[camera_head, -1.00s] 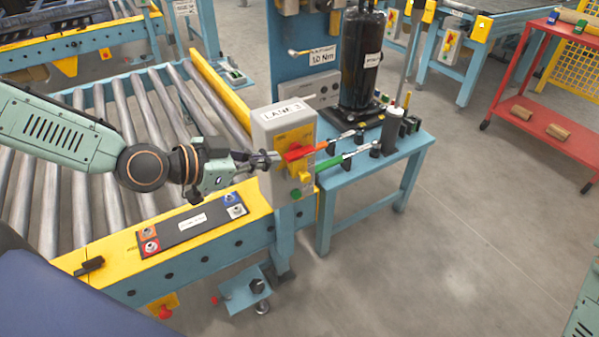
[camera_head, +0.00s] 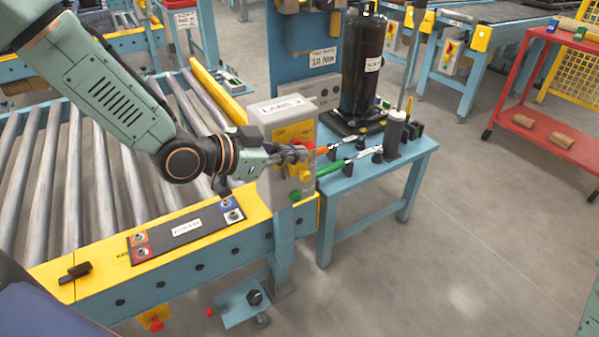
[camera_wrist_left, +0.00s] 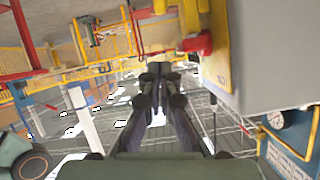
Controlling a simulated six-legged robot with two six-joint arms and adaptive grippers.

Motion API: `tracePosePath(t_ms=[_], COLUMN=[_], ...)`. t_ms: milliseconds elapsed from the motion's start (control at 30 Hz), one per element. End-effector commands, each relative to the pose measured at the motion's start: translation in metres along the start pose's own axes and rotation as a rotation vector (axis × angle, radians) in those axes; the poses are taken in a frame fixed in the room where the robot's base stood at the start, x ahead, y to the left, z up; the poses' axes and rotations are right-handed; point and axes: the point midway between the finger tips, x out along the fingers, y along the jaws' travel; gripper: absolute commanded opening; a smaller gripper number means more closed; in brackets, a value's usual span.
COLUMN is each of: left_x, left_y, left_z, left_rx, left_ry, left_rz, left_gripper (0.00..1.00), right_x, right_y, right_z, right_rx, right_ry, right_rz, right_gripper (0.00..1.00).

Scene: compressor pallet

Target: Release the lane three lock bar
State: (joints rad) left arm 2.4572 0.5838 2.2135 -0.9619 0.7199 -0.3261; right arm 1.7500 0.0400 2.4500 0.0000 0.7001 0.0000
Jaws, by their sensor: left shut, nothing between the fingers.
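The grey LANE 3 box (camera_head: 285,108) stands at the corner of the roller lane. Its yellow front carries a red part (camera_head: 307,147), partly hidden by my gripper, with a yellow piece below and a green button (camera_head: 296,195). My left gripper (camera_head: 300,153) is shut and empty, across the box front beside the red part. In the left wrist view the shut fingers (camera_wrist_left: 158,75) point away, with the red part (camera_wrist_left: 197,43) just to their right; contact cannot be told. No part is clearly recognisable as the lock bar. My right gripper is out of view.
A black plate (camera_head: 187,230) and a black handle (camera_head: 75,271) lie on the yellow rail. A red cart (camera_head: 545,135) stands right; the floor between is clear.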

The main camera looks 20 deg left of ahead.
Motion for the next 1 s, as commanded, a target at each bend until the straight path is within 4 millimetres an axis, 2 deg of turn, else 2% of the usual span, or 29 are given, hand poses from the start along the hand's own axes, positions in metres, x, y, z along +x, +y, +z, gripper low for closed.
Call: tracePosePath(t_ms=[267,300,433,600,1000], left_x=[0.028,0.030,0.033,0.036,0.036], left_y=[0.001,0.001,0.001,0.001,0.000], left_z=[0.002,0.008,0.027,0.038,0.039], left_rx=[0.006,-0.001,-0.003,-0.002,0.000], left_ry=[-0.003,-0.002,-0.001,0.000,0.000], left_rz=[0.003,0.002,0.000,0.000,0.000], left_gripper=[0.00,0.00,0.00,0.00,0.00], right_x=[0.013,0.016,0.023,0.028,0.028], right_y=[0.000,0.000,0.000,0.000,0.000], right_z=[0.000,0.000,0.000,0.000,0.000], right_rx=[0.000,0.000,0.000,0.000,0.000], right_ry=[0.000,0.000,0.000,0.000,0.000], right_rz=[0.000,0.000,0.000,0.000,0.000], right_gripper=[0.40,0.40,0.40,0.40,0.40])
